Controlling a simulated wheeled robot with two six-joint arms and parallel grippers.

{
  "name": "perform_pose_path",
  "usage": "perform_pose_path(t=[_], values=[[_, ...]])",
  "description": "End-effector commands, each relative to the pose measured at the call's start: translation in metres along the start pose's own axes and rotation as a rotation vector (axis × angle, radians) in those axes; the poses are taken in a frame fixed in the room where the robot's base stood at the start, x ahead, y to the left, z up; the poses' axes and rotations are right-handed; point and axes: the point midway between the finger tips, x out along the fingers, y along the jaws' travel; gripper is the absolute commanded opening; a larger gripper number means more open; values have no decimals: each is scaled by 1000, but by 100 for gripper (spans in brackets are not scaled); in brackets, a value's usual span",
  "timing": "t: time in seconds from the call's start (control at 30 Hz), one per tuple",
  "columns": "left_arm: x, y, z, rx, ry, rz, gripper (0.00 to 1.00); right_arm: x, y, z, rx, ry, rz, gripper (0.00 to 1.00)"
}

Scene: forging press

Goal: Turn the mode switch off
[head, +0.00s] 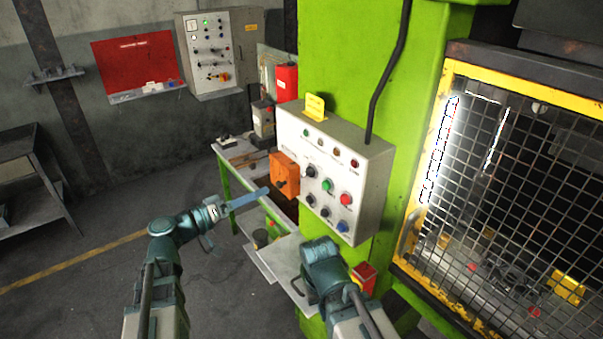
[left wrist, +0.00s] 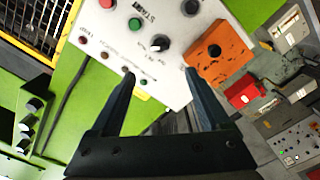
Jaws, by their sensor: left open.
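The white control panel (head: 345,185) is mounted on the green press column. A black rotary knob with a pale mark (head: 310,171), apparently the mode switch, sits on its left side, beside the orange box (head: 285,175). In the left wrist view the knob (left wrist: 160,43) lies beyond and between the fingertips, its pointer slanting; the lettering by it is too small to read. My left gripper (head: 262,192) is open, empty and apart from the panel, to the left of it in the head view. Its two dark fingers (left wrist: 159,74) show well apart. My right arm shows at the bottom, but not its fingers.
A green button (head: 327,185), a red button (head: 346,199) and a blue button (head: 343,227) share the panel. A yellow-framed mesh guard (head: 440,160) stands right. A green-legged workbench (head: 240,160) and a wall cabinet (head: 215,50) are behind.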

Motion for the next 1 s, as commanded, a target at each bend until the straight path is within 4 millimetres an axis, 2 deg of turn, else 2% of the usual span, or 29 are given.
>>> perform_pose_path(t=[0.17,0.4,0.6,0.8,1.0], values=[[23,0,0,-1,-5,3,80,0,0,0,0,0,0,0],[74,-1,0,-1,-6,3,80,0,0,0,0,0,0,0],[109,-1,1,-2,-5,2,80,0,0,0,0,0,0,0],[130,0,1,-2,-4,1,80,0,0,0,0,0,0,0],[137,0,1,-2,-4,0,80,0,0,0,0,0,0,0]])
